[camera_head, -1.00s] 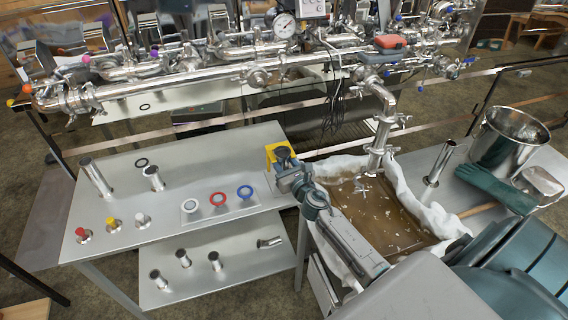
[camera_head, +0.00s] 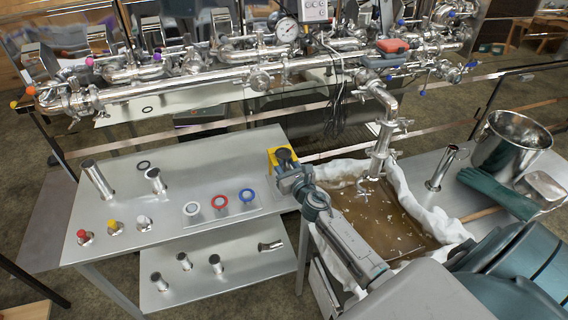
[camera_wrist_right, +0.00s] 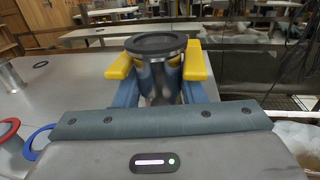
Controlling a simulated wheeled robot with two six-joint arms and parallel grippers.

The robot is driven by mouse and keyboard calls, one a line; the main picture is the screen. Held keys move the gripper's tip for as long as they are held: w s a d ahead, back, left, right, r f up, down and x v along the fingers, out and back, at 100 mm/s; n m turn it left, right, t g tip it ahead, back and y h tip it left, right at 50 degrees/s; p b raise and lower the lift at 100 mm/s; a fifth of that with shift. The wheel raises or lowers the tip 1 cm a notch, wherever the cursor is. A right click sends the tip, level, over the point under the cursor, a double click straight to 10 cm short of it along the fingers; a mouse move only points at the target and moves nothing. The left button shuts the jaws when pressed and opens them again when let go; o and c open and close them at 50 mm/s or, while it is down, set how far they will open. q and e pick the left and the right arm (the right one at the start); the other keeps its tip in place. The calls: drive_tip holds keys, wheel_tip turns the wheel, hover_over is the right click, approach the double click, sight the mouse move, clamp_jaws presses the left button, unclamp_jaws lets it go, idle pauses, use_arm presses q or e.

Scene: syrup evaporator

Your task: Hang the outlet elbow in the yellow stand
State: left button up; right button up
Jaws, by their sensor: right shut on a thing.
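The yellow stand (camera_head: 271,155) is at the right end of the left steel table. My right gripper (camera_head: 284,155) is at it and covers part of it in the head view. In the right wrist view, my right gripper (camera_wrist_right: 158,88) has its blue-grey fingers shut on the outlet elbow (camera_wrist_right: 160,77). The elbow is a shiny steel pipe piece with a dark ring on its upper end. Yellow arms of the stand (camera_wrist_right: 119,66) lie on both sides of the elbow, close under its rim. Whether the elbow rests on them cannot be told. My left gripper is not in view.
Coloured rings (camera_head: 220,202), steel pipe pieces (camera_head: 97,178) and small capped fittings (camera_head: 144,223) stand on the left table. A cloth-lined pan (camera_head: 395,225) of brown liquid is right of the gripper, under a vertical outlet pipe (camera_head: 380,150).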

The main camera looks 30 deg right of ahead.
drive_tip(key=shift+f, duration=0.2)
drive_tip(key=o, duration=1.1)
drive_tip(key=shift+s, duration=0.1)
drive_tip(key=s, duration=0.3)
drive_tip(key=s+b, duration=0.1)
drive_tip(key=s, duration=0.3)
drive_tip(key=s+a+b, duration=0.1)
drive_tip(key=s, duration=0.2)
drive_tip(key=shift+s, duration=0.35)
drive_tip(key=shift+f, duration=0.1)
